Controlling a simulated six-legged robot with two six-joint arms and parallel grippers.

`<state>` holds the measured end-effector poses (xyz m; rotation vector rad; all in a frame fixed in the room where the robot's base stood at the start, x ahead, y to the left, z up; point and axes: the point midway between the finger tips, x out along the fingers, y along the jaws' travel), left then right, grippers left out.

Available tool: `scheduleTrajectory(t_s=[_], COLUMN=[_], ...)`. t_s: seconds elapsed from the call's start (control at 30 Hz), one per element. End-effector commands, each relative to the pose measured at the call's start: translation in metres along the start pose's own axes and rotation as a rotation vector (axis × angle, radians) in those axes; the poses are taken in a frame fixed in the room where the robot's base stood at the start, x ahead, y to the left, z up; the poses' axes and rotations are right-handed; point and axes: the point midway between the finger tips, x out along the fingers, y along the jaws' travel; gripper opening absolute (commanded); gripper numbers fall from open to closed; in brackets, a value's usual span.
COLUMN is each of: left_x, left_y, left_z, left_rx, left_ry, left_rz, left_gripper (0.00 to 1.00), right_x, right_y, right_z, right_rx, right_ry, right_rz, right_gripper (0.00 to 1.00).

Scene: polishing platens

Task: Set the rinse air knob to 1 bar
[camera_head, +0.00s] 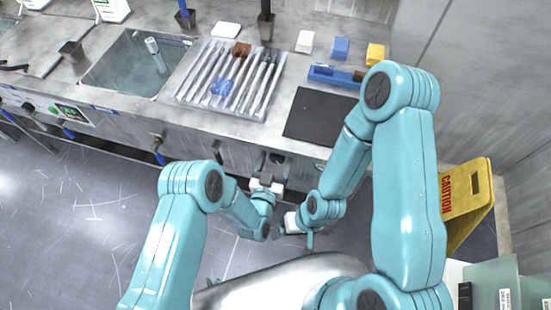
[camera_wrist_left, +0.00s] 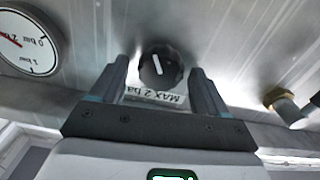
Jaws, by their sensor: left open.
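The black round knob (camera_wrist_left: 160,66) is on the metal panel in the left wrist view, with a white pointer line tilted slightly left of vertical. My left gripper (camera_wrist_left: 160,70) is open, with one finger on each side of the knob and visible gaps between; contact is not evident. An upside-down "MAX 2 bar" label (camera_wrist_left: 155,97) is partly hidden by the gripper. A round gauge (camera_wrist_left: 28,42) shows a red needle and bar marks; its reading is unclear. In the head view my left gripper (camera_head: 270,172) is at the bench front. My right gripper (camera_head: 283,230) hangs below it, fingers unclear.
A brass fitting (camera_wrist_left: 282,103) sticks out of the panel at right. A sink (camera_head: 125,65), a ribbed tray (camera_head: 180,98) and a black mat (camera_head: 312,117) are on the bench top. A yellow caution sign (camera_head: 465,203) stands at right. The floor at left is open.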

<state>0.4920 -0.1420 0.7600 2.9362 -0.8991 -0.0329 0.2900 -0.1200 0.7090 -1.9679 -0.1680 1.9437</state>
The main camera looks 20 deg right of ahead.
Motion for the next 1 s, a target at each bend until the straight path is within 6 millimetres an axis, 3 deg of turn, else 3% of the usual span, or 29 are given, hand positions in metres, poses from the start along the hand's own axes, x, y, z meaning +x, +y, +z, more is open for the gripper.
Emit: scheduleTrajectory(t_s=[0.03, 0.2, 0.57, 1.0], left_x=[0.000, 0.001, 0.003, 0.004], left_y=[0.000, 0.000, -0.001, -0.003], left_z=[0.000, 0.000, 0.002, 0.004], left_rx=[0.000, 0.000, -0.050, -0.388], left_ry=[0.000, 0.000, 0.000, 0.003], left_rz=[0.000, 0.000, 0.001, 0.002], left_gripper=[0.69, 0.19, 0.19, 0.19], right_x=[0.000, 0.000, 0.006, 0.036], right_y=[0.000, 0.000, 0.002, 0.013], right_z=[0.000, 0.000, 0.000, -0.001], right_rx=[0.000, 0.000, 0.000, 0.000], right_ry=[0.000, 0.000, 0.000, 0.000], right_rz=[0.000, 0.000, 0.000, 0.000], right_gripper=[0.78, 0.78, 0.78, 0.78])
